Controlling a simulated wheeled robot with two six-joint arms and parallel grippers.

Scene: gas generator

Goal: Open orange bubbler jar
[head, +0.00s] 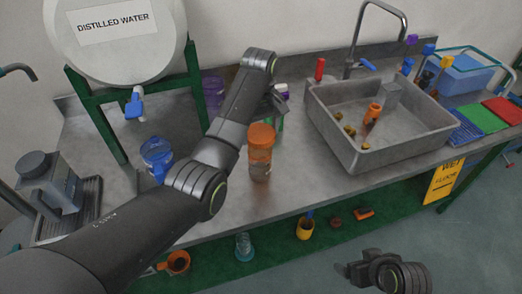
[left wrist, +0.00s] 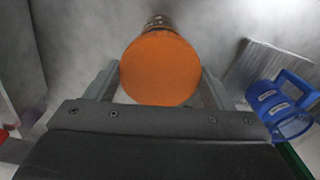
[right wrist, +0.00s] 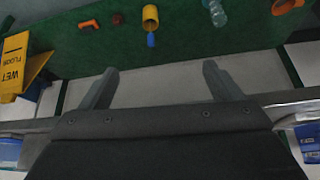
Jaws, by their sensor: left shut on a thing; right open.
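The orange bubbler jar (head: 260,168) stands upright on the grey bench, left of the sink. Its orange lid (head: 262,134) sits at the top of the clear body. My left gripper (left wrist: 160,80) comes down from above, with its fingers on both sides of the round lid, shut on it. The arm partly hides this gripper in the head view. The lid hides most of the jar body in the left wrist view. My right gripper (right wrist: 160,78) is open and empty, in front of the bench; it also shows low in the head view (head: 345,270).
The sink (head: 345,152) holds an orange piece and several small items. A blue container (head: 157,152) stands left of the jar. A distilled water tank (head: 120,65) is at the back left. The green lower shelf (head: 275,240) carries small containers. A yellow sign (head: 443,182) stands at right.

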